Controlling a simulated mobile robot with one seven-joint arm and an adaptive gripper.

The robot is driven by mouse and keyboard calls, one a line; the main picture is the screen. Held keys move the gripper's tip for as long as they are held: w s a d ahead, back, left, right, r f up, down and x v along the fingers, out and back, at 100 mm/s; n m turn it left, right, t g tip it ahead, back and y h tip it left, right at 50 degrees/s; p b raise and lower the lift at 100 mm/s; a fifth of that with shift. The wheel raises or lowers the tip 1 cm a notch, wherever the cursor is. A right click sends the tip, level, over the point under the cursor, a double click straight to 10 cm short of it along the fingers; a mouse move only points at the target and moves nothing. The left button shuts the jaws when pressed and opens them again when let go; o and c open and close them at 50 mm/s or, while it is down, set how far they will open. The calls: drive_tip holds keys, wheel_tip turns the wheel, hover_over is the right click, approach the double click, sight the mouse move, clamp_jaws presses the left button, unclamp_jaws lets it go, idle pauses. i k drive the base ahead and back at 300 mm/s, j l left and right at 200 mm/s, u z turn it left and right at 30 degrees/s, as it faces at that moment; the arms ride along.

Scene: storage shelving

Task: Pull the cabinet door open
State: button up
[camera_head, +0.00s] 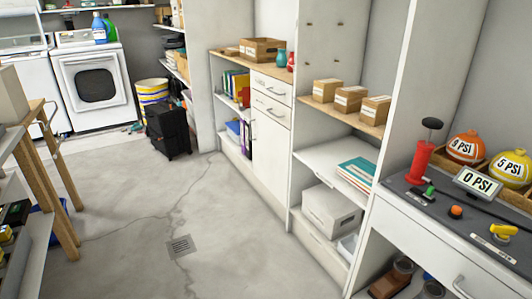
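A white cabinet (265,67) stands against the right wall, with two drawers above a tall door. The cabinet door (271,163) looks shut, flush with the front. Its upright handle (252,130) is on the left edge, below the lower drawer (271,108). My gripper is not in view, so its place relative to the door cannot be told.
Shelves with boxes (351,99) and a worktop (430,205) with a red pump (421,166) are at right. A black case (168,130) stands further back. A wooden-legged table (48,170) is at left.

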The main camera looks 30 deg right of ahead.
sight(271, 141)
drive_tip(key=i+l+z, duration=0.15)
drive_tip(key=i, duration=0.6)
drive_tip(key=i+z, duration=0.2)
drive_tip(key=i, duration=0.55)
drive_tip(key=i+z, duration=0.15)
drive_tip(key=i, duration=0.65)
drive_tip(key=i+j+z, duration=0.15)
drive_tip(key=i, duration=0.6)
